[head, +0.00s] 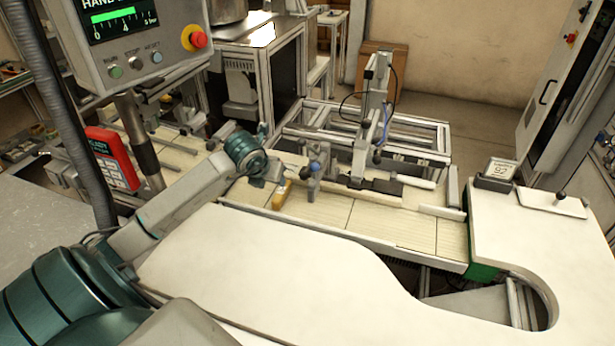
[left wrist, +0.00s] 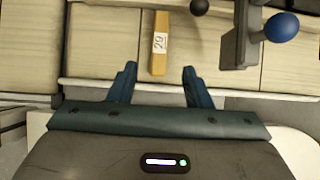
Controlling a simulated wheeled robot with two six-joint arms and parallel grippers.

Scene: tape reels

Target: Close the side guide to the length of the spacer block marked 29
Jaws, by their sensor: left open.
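The spacer block (head: 281,194) is a small orange-yellow bar lying on the pale slatted bed of the machine. In the left wrist view the block (left wrist: 159,45) has a white label with sideways digits that look like 29. My left gripper (left wrist: 159,84) is open and empty, its two blue-green fingers apart, with the near end of the block between their tips.
A dark ball knob (left wrist: 199,6) is close right of the block. A grey upright (head: 362,150) stands farther right on the bed. A small display (head: 500,169) sits on the white worktop (head: 270,255). A control panel (head: 135,50) hangs at upper left.

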